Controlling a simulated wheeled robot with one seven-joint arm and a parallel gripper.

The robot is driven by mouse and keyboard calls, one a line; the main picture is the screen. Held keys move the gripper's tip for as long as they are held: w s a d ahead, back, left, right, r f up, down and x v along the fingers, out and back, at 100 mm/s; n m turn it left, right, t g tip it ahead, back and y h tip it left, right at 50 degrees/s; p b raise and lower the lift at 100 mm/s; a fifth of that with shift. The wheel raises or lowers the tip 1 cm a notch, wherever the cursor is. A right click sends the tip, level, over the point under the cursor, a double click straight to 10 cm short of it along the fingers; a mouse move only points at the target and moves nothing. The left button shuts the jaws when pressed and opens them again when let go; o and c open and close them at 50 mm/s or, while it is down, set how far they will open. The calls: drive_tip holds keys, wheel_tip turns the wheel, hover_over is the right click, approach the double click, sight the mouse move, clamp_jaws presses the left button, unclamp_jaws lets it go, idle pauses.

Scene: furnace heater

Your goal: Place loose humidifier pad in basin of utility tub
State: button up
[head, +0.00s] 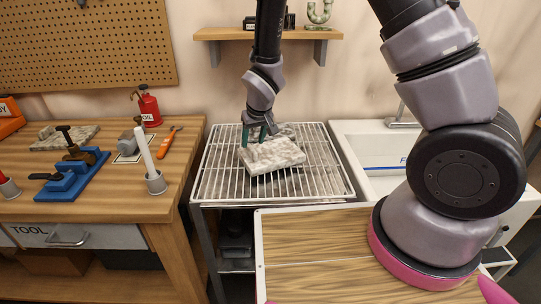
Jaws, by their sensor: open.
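A speckled grey-white pad (272,156) lies on the white wire rack (215,178), slightly tilted in the picture. My gripper (258,134) points down at the pad's far left edge, with its teal fingers open. I cannot tell whether the fingers touch the pad. A similar speckled patch (286,131) shows just behind the pad, partly hidden. The white utility tub (350,133) stands right of the rack, its basin partly hidden by my arm. Another speckled slab (85,133) lies on the left workbench.
The wooden workbench (110,200) holds a blue vise (65,183), a red oil can (149,106), an orange-handled tool (168,143) and a grey cup with a white rod (156,183). A tap (402,122) stands behind the tub. A wall shelf (230,34) hangs above the rack. The rack's right side is clear.

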sight(251, 148)
drive_tip(key=x, duration=0.5)
drive_tip(key=shift+f, duration=0.15)
clamp_jaws()
drive_tip(key=shift+w, duration=0.1)
idle(1.2)
